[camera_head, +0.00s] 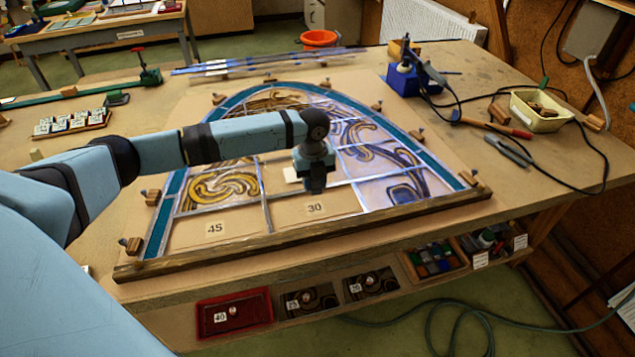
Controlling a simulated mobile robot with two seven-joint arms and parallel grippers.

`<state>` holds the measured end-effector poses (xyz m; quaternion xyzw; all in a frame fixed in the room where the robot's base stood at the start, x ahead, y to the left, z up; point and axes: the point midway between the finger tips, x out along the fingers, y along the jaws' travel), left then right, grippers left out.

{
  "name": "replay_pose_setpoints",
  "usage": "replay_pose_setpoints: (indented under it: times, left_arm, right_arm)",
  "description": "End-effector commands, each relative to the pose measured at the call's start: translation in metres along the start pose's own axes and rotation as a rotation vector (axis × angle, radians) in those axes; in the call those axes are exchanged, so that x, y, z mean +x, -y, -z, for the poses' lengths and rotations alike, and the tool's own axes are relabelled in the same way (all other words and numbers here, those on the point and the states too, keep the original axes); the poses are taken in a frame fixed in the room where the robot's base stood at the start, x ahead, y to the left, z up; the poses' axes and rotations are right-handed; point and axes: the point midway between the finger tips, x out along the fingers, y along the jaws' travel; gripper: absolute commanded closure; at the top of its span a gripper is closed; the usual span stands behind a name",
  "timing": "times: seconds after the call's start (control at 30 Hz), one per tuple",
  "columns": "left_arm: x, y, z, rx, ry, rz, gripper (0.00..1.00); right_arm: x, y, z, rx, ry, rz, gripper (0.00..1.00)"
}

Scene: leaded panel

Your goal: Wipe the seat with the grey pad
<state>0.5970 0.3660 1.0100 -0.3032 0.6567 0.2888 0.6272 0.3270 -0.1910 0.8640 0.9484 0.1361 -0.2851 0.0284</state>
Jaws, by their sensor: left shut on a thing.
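The leaded panel lies on the bench, with a blue-green arched border and painted glass pieces such as the yellow swirl (222,187). My left gripper (316,188) points down over the panel's middle, just above the 30 card. It is shut on the grey pad, which is mostly hidden by the dark fingers; contact with the board is unclear. My right gripper is out of view.
A wooden batten (300,240) edges the panel's front, and wooden blocks surround it. A red tray (234,312) sits on the shelf below.

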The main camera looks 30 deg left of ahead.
Motion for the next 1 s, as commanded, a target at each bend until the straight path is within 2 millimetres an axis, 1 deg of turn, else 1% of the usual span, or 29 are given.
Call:
replay_pose_setpoints:
  times: [0.03,0.1,0.27,0.57,1.0]
  left_arm:
    - [0.011,0.000,-0.001,0.000,0.001,0.000,1.00]
    - [0.017,0.000,-0.001,0.000,0.001,0.000,1.00]
    - [0.021,0.000,-0.001,0.000,0.001,0.000,1.00]
    - [0.019,0.000,-0.001,0.000,0.001,0.000,1.00]
    - [0.020,0.001,0.000,0.000,0.000,0.000,1.00]
  right_arm:
    - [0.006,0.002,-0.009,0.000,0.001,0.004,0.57]
    - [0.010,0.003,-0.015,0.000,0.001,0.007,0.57]
    - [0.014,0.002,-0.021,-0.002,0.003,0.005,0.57]
    - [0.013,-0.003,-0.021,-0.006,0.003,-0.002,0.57]
    - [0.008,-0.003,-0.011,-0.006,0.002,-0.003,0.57]
